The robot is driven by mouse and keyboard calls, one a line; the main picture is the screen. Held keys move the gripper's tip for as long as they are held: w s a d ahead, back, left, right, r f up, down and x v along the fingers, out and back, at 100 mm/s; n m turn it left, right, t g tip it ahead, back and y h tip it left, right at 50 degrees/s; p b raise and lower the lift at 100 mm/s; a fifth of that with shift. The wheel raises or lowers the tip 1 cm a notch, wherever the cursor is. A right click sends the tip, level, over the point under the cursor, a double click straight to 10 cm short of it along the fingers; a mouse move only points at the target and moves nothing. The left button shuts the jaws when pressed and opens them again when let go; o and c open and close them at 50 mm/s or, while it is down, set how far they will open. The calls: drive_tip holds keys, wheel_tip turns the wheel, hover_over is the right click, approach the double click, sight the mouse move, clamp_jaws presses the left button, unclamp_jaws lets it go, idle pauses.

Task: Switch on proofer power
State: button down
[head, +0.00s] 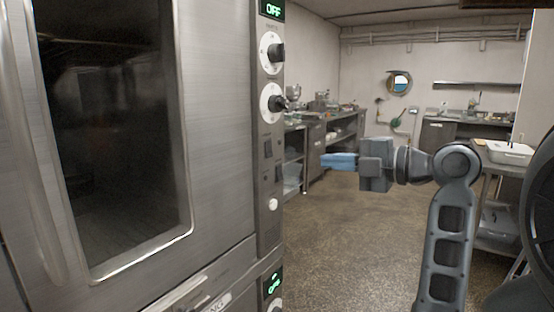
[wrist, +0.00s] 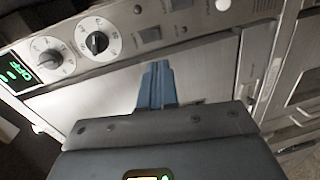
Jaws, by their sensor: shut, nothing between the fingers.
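A tall steel appliance (head: 222,130) fills the left of the head view. Its control strip carries a green OFF display (head: 272,9), two white dials with black knobs (head: 271,103), two dark rocker switches (head: 267,146) and a white round button (head: 272,204). A second lit display (head: 272,283) belongs to a unit below. I cannot tell which unit is the proofer. My gripper (head: 325,161) is shut and empty, its blue fingers pointing left towards the strip, apparently apart from it. In the wrist view, the fingers (wrist: 157,70) lie below a panel with an OFF display (wrist: 15,75), dials and rocker switches (wrist: 150,35).
A dark-windowed door (head: 115,130) takes up much of the appliance front. Open speckled floor (head: 350,240) lies to its right. A worktable with a white tub (head: 508,153) stands at the right. Steel benches and shelves (head: 340,130) line the back.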

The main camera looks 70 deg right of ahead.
sight(270, 156)
drive_tip(key=shift+s+r+n, duration=0.5)
drive_tip(key=shift+s, duration=0.05)
drive_tip(key=p+x, duration=0.3)
drive_tip(key=x, duration=1)
drive_tip(key=shift+w+f+p, duration=0.1)
drive_tip(key=shift+w+p, duration=0.05)
drive_tip(key=shift+p, duration=0.25)
drive_tip(key=shift+w+f, duration=0.15)
drive_tip(key=shift+w, duration=0.2)
drive_tip(key=shift+f, duration=0.1)
